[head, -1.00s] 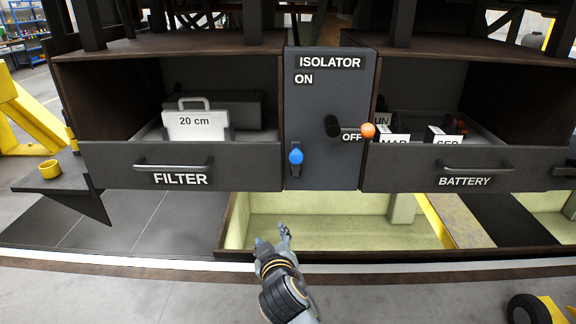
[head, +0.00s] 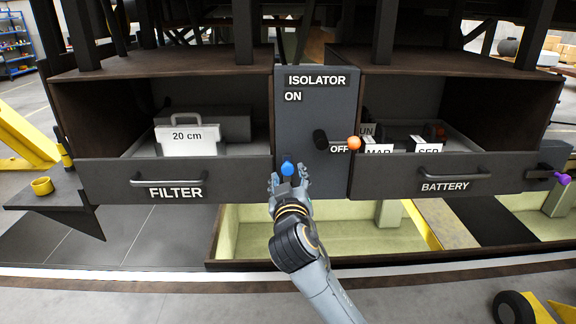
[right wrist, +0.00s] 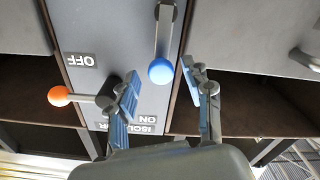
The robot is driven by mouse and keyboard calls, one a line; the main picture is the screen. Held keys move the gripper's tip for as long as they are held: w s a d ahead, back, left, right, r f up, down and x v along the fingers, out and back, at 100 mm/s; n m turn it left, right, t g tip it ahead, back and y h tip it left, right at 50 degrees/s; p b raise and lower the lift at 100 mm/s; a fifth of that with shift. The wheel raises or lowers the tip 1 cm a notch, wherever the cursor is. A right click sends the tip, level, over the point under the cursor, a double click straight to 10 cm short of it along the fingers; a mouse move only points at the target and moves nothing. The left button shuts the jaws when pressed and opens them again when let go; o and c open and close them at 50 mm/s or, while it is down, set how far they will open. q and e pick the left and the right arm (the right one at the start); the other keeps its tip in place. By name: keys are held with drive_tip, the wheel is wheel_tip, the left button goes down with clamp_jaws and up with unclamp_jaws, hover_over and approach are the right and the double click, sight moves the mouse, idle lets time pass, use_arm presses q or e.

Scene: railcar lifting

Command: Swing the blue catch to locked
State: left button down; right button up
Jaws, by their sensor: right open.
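The blue catch (head: 287,167) is a blue knob on a short grey lever at the lower left of the isolator panel (head: 310,110). In the right wrist view the blue knob (right wrist: 160,72) lies between and just beyond my right gripper's spread fingertips, apart from both. My right gripper (head: 288,180) is open and empty, just in front of the catch; it hides the catch's lower part in the head view. The isolator handle with an orange ball (head: 354,143) points right, at OFF; the ball also shows in the right wrist view (right wrist: 59,96). My left gripper is not in view.
The FILTER drawer (head: 130,182) is left of the panel, holding a white 20 cm box (head: 187,140). The BATTERY drawer (head: 425,180) is right, with labelled items. A purple knob (head: 562,178) is at far right.

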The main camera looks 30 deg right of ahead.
sight(288, 172)
drive_tip(key=shift+x, duration=1.7)
